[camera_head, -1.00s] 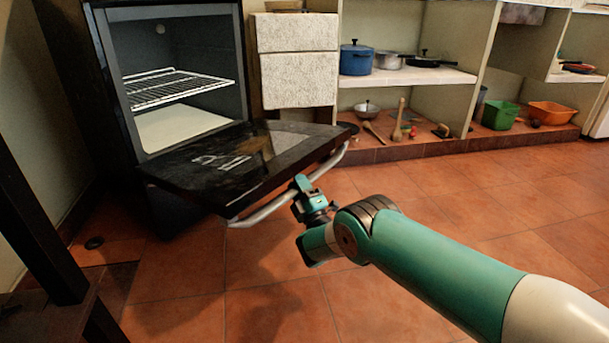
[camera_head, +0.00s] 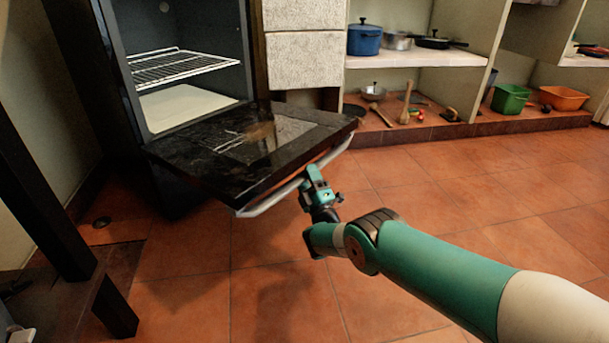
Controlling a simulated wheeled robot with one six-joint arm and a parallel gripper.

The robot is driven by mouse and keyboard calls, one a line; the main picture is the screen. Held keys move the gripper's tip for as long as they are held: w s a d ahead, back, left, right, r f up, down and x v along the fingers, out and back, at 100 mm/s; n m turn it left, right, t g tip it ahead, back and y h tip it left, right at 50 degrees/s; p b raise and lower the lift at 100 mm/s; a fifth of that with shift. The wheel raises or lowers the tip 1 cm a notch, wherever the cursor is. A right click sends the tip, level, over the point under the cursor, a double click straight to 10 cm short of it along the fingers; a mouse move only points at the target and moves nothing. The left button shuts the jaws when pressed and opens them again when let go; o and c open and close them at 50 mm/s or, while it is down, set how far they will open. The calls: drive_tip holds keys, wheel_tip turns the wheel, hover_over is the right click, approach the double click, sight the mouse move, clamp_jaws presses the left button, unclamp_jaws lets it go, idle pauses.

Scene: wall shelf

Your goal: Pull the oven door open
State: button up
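The oven door (camera_head: 205,150) is hinged down from the dark oven at the left and lies close to level, its inner side facing up. Its front edge points toward me. The metal handle (camera_head: 265,206) runs along the front edge of the door, on its underside. My gripper (camera_head: 314,178) is at the handle, right of its middle, with its tip overlapping the bar. The fingers are small and partly hidden, so I cannot see whether they are closed around it. The oven cavity is exposed, with a wire rack (camera_head: 175,68) inside.
A dark wooden leg (camera_head: 40,195) stands at the near left. Shelves at the back hold a blue pot (camera_head: 365,39) and pans, with a green bin (camera_head: 510,99) and an orange tub (camera_head: 564,98) at floor level. The tiled floor (camera_head: 470,185) at right is clear.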

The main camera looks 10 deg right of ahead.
drive_tip(key=shift+a+r, duration=0.15)
drive_tip(key=shift+a, duration=0.15)
drive_tip(key=shift+s, duration=0.15)
drive_tip(key=shift+s+p, duration=0.15)
drive_tip(key=shift+p, duration=0.4)
drive_tip(key=p+v, duration=0.4)
drive_tip(key=v, duration=1.3)
drive_tip(key=shift+d+p, duration=0.2)
drive_tip(key=shift+p, duration=0.1)
